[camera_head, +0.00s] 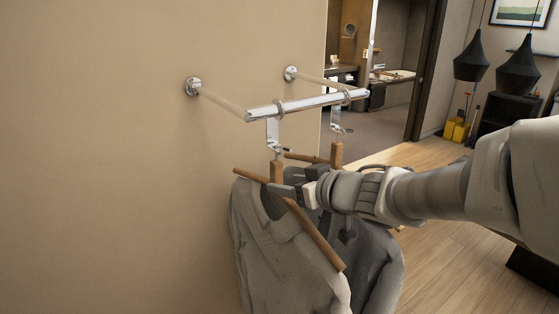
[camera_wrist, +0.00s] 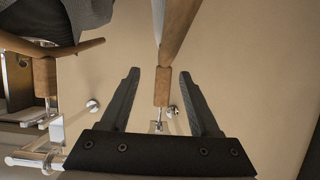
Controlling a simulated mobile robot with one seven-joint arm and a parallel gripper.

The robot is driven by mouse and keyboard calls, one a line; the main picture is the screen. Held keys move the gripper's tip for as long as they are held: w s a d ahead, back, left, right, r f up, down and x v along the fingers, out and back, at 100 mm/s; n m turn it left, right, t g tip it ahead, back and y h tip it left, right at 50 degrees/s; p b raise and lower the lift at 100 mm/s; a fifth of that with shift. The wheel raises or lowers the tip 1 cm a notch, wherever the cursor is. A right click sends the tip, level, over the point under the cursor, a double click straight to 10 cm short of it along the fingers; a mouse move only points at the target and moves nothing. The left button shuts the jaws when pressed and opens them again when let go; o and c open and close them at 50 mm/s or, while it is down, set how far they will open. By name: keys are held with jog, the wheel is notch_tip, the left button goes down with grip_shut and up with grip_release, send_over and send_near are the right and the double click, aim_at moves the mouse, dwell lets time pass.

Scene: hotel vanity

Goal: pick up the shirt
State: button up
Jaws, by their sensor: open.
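A grey shirt (camera_head: 272,250) hangs on a near wooden hanger (camera_head: 318,236). A second grey garment (camera_head: 378,262) hangs behind it on another wooden hanger (camera_head: 337,154). My gripper (camera_head: 283,189) is at the neck of the near hanger, just above the shirt's collar. In the wrist view, the open fingers of my gripper (camera_wrist: 159,74) stand on either side of a hanger's wooden neck (camera_wrist: 162,88), with gaps showing. The other hanger (camera_wrist: 45,78) and a grey garment (camera_wrist: 88,12) are at the left there. My arm hides part of the second garment.
The hangers hang from a chrome rail (camera_head: 308,103) held out from the beige wall (camera_head: 120,150) by two mounts. Wooden floor (camera_head: 450,235) is open at the right. Black lamps (camera_head: 518,72) and a doorway are farther back.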

jog(key=x, duration=0.2)
jog(key=b+x, duration=0.1)
jog(key=x, duration=0.2)
jog(key=shift+a+f, duration=0.2)
jog(key=shift+a, duration=0.2)
jog(key=shift+w+a+f, duration=0.1)
jog(key=shift+w+a, duration=0.1)
jog(key=shift+w, duration=0.1)
grip_shut()
dwell(0.9)
